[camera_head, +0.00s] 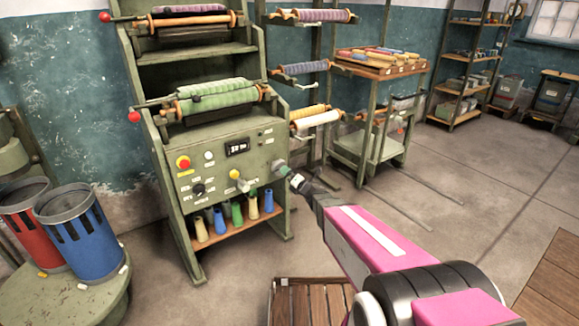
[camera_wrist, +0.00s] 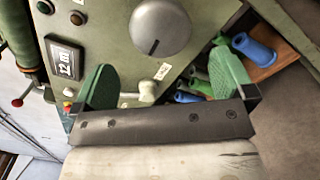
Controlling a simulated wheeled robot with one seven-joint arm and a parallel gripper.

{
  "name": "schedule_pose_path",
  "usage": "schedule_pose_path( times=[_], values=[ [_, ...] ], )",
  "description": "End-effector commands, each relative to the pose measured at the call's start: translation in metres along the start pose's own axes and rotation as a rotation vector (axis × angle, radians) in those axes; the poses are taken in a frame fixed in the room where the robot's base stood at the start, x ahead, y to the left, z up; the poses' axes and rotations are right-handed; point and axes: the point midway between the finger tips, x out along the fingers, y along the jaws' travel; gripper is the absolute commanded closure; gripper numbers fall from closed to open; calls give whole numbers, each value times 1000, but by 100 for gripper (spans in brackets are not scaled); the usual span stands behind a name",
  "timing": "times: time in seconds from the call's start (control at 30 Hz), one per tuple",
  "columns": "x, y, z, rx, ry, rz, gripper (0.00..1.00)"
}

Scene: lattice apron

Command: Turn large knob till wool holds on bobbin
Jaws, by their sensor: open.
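The large grey knob (camera_wrist: 160,27) is on the machine's green panel, with a dark pointer line near its lower edge in the wrist view. My gripper (camera_wrist: 165,80) is open. Its two green fingers are spread and empty, below the knob in that picture and apart from it. In the head view my gripper (camera_head: 287,175) is at the right side of the panel, and the knob (camera_head: 279,163) is partly hidden there. Green wool (camera_head: 215,97) lies wound on a roller above the panel. A lit display (camera_wrist: 64,60) shows characters too small to read surely.
A pale lever (camera_wrist: 148,92) sticks out near my fingers. Coloured cones (camera_head: 237,213) stand on a shelf under the panel. A red bin (camera_head: 25,210) and a blue bin (camera_head: 80,235) stand left. Floor to the right is largely clear.

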Motion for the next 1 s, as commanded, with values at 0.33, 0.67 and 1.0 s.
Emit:
schedule_pose_path(
  times=[0.33, 0.67, 1.0],
  values=[
    [32, 0, 0, -2, 1, 3, 0],
    [90, -1, 0, -1, 0, 3, 0],
    [108, 0, 0, 0, -1, 0, 0]
  ],
)
